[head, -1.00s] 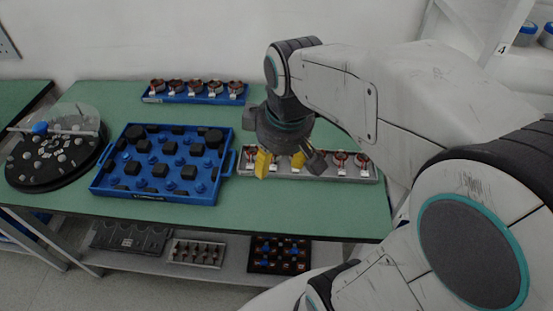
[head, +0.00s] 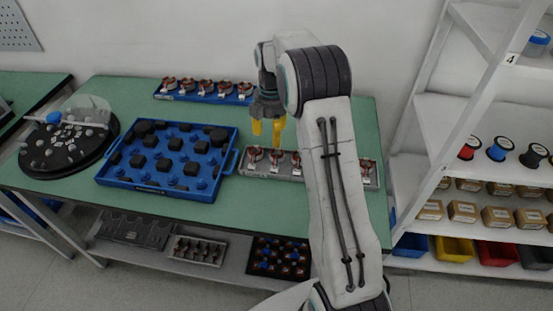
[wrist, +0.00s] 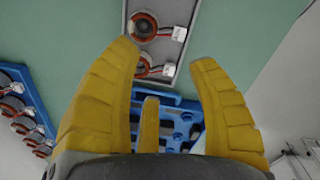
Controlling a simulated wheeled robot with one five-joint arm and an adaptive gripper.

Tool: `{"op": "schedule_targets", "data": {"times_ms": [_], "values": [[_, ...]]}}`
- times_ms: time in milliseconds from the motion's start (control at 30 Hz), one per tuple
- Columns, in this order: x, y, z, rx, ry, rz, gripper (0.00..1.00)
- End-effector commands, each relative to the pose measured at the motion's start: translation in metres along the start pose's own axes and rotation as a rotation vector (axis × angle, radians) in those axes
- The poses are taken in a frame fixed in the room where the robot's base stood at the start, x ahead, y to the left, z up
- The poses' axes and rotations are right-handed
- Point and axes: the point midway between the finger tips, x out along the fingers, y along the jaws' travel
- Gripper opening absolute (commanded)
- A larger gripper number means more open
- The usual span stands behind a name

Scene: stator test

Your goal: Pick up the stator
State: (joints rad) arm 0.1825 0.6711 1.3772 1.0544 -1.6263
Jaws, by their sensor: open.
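Several copper-and-dark stators with white tags stand in a grey tray (head: 258,175) on the green table; one stator (head: 254,155) is at its left end. More stators (head: 204,87) sit in a blue rack (head: 202,98) at the back. My gripper (head: 267,130) hangs with its yellow fingers above the table, at the left end of the grey tray. In the wrist view my gripper (wrist: 165,56) is open and empty. Two stators (wrist: 143,26) (wrist: 142,66) in the grey tray show beyond the fingertips. My arm hides part of the grey tray in the head view.
A blue tray (head: 160,190) with dark parts lies left of the grey tray. A round dark fixture (head: 68,147) stands at the table's left. A white shelf (head: 430,120) with spools and boxes stands at right. Trays sit on the lower shelf.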

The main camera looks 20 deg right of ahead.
Motion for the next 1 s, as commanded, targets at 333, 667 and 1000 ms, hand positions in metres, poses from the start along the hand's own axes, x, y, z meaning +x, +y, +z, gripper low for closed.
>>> {"op": "schedule_targets", "data": {"times_ms": [333,667,1000], "values": [[0.049,0.022,0.013,-0.180,0.006,-0.038,0.53],[0.074,0.021,0.015,-0.189,0.006,-0.040,0.53],[0.112,0.020,0.022,-0.189,0.006,-0.041,0.53]]}}
